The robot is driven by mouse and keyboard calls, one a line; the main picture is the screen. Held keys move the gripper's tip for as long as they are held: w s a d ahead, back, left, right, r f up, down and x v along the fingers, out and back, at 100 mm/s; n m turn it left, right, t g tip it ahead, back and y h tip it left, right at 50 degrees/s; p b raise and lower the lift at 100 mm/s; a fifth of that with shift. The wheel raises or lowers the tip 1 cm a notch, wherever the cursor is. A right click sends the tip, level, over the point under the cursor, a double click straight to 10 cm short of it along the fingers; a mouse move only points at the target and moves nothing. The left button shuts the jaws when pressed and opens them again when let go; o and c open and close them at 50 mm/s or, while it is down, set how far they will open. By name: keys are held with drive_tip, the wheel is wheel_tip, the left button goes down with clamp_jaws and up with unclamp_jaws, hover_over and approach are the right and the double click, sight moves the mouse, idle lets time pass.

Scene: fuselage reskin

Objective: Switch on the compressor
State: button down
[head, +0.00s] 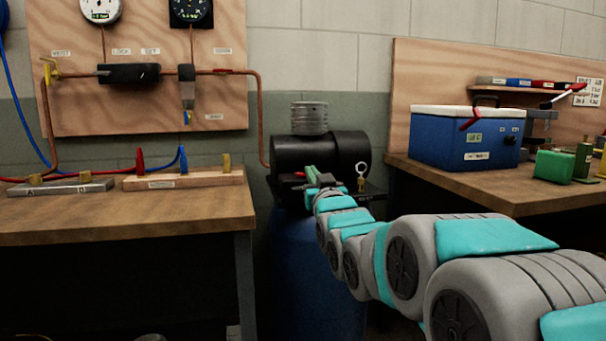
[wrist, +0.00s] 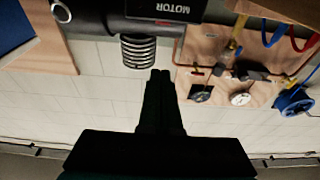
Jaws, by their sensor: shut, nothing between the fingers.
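The compressor (head: 305,150) is a black cylinder with a ribbed metal head (head: 309,117), standing on a blue tank (head: 290,260) between the two benches. In the wrist view its black body (wrist: 95,18) with a MOTOR label (wrist: 172,8) and the ribbed head (wrist: 139,50) show at the top. A small red part (head: 299,174) shows at its front, beside my gripper; I cannot tell its setting. My gripper (head: 312,174) is in front of the compressor in the head view; contact cannot be told. In the wrist view my dark gripper fingers (wrist: 159,78) are together and empty.
The left bench (head: 130,212) holds fittings, below a board (head: 80,110) with gauges and copper pipe. The right bench (head: 480,185) holds a blue box (head: 440,140) and a green block (head: 554,166). A ring with a brass tag (head: 361,178) hangs right of my gripper.

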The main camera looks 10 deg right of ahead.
wheel_tip(320, 180, up, 2)
drive_tip(key=p, duration=0.1)
hover_over(303, 180)
drive_tip(key=shift+w, duration=0.4)
drive_tip(key=shift+w+f, duration=0.1)
drive_tip(key=shift+f, duration=0.05)
drive_tip(key=shift+s+f+p, duration=0.15)
drive_tip(key=shift+f+p, duration=0.05)
drive_tip(key=shift+f, duration=0.75)
drive_tip(key=shift+s+f+p, duration=0.1)
drive_tip(key=shift+f+p, duration=0.1)
drive_tip(key=shift+f, duration=0.7)
